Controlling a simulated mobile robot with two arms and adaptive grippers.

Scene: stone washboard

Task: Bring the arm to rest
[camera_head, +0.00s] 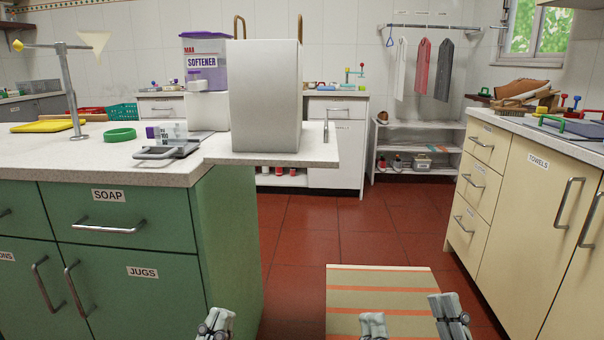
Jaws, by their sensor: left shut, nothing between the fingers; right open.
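My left gripper (217,322) shows at the bottom edge, left of centre. Its fingers are together with nothing between them. It is in front of the green cabinet (228,235) and below the counter top. My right gripper (411,312) shows at the bottom edge, right of centre. Its two fingers are wide apart and empty, in front of the striped mat (378,285). Both arms are otherwise out of frame.
The counter (60,160) on the left holds a grey box (265,95), a softener container (206,55) and a green ring (119,134). A cream cabinet (520,190) stands on the right.

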